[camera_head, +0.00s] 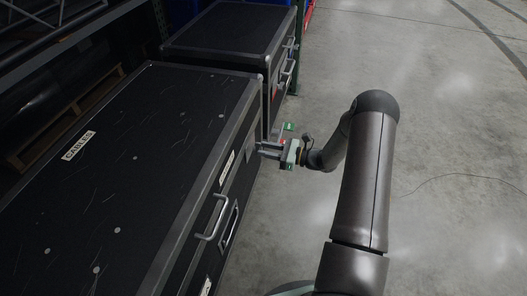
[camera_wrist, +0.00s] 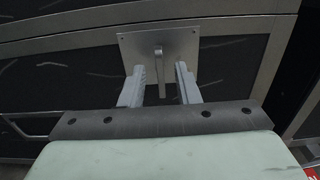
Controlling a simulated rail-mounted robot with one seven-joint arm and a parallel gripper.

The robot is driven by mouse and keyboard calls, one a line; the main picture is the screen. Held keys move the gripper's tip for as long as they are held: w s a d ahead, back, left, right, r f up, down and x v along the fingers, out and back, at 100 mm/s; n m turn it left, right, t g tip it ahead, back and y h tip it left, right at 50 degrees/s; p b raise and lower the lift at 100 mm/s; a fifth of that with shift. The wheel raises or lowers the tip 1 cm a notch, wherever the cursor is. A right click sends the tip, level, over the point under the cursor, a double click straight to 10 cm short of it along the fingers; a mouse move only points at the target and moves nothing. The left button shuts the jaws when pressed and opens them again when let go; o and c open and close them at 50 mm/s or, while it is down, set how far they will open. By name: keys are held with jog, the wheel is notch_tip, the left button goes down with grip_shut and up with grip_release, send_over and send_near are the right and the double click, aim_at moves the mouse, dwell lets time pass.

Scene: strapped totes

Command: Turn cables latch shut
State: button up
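The black case marked CABLES (camera_head: 79,145) fills the left of the head view, lid closed. In the wrist view, its latch has a square metal plate (camera_wrist: 190,44) on the dark front, with a narrow lever (camera_wrist: 161,72) pointing down from a pivot near the middle. My gripper (camera_wrist: 160,67) is open, one finger on each side of the lever, with gaps showing on both sides. In the head view my gripper (camera_head: 264,150) reaches the case's front face near its far corner. The latch is too small there to make out clearly.
A pull handle (camera_head: 213,217) and a recessed handle (camera_head: 230,222) are on the case's front, nearer than my gripper. A second black case (camera_head: 232,27) stands just behind.

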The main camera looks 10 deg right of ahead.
jog(key=shift+w+a, duration=0.35)
jog(key=shift+a, duration=0.25)
grip_shut()
